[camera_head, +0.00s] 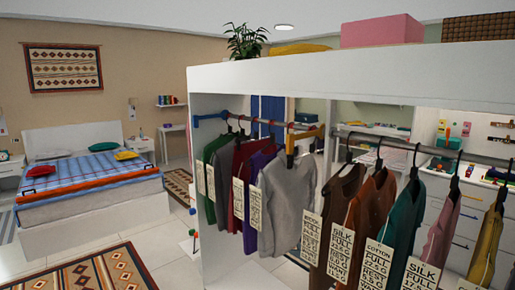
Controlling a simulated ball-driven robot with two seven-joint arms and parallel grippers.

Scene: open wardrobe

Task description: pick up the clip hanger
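I cannot make out the clip hanger for certain in the head view. Dark hangers (415,147) hold several garments on the wardrobe rail (440,148), and their clips, if any, are too small to tell. A grey sweater (286,205) hangs near the middle, with dark green, red and purple garments to its left. Brown, teal, pink and mustard garments hang to its right. Neither of my grippers shows in this view.
The open white wardrobe (330,76) fills the right side. Paper tags (281,206) hang from the clothes. A bed (88,201) stands left; the tiled floor between has rugs (98,272).

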